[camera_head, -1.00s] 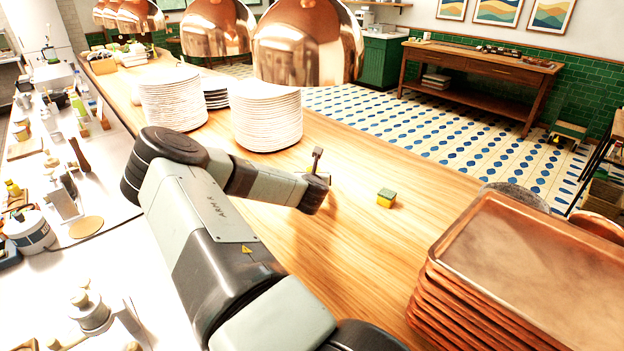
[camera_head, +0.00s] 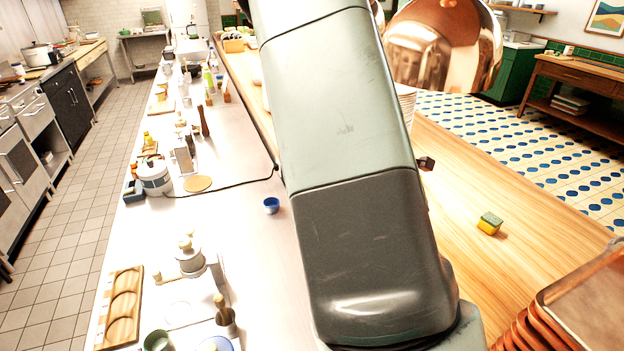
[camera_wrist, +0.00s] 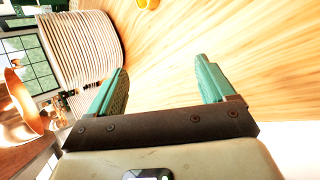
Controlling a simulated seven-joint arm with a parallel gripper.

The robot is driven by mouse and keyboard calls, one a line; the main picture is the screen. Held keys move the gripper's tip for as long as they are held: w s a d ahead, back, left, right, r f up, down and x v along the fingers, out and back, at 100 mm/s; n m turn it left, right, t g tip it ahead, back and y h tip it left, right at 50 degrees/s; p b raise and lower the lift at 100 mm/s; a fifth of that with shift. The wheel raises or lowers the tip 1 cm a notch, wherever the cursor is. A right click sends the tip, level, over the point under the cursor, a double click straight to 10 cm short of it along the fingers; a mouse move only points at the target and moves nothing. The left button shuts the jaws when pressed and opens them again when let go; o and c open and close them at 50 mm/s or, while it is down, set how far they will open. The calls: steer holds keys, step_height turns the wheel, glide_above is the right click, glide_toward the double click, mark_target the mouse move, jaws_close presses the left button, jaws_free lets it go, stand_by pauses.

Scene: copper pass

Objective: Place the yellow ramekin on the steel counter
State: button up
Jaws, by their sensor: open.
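A rounded yellow thing (camera_wrist: 148,3), perhaps the yellow ramekin, is cut off by the top edge of the wrist view. It sits on the wooden counter (camera_wrist: 165,40), ahead of my gripper (camera_wrist: 160,68). My gripper is open, with its two teal fingers wide apart and nothing between them. In the head view my arm hides most of the gripper, and I see no yellow ramekin clearly there. The steel counter (camera_head: 245,240) runs along the left of the wooden counter, bright and partly bare. A small blue bowl (camera_head: 271,205) stands on it.
A green and yellow sponge-like block (camera_head: 489,223) lies on the wooden counter. Stacked copper trays (camera_head: 585,310) stand at the lower right. A plate stack (camera_wrist: 82,45) is close left of my gripper. A copper lamp (camera_head: 440,45) hangs above. Jars and tools crowd the steel counter's left side.

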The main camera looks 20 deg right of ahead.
steer(key=s+a+r+m+y, duration=0.3)
steer(key=s+a+r+m, duration=0.1)
steer(key=a+r, duration=0.4)
steer(key=s+a+r+m+y, duration=0.25)
steer(key=a+r, duration=0.35)
steer(key=a, duration=0.4)
steer(key=s+a+r+m+y, duration=0.1)
steer(key=s+a+r+m, duration=0.2)
steer(key=s, duration=0.7)
steer(key=a+r, duration=0.2)
steer(key=a, duration=0.2)
steer(key=shift+s+a+r, duration=0.15)
steer(key=shift+a+r, duration=0.15)
steer(key=s+a, duration=0.1)
steer(key=s, duration=0.1)
steer(key=s+a+r+m, duration=0.1)
steer(key=s, duration=0.2)
steer(key=s+a+m, duration=0.1)
steer(key=s, duration=0.2)
steer(key=shift+s+a+r+g+y, duration=0.2)
steer(key=shift+s+a+g+y, duration=0.05)
steer(key=shift+g, duration=0.05)
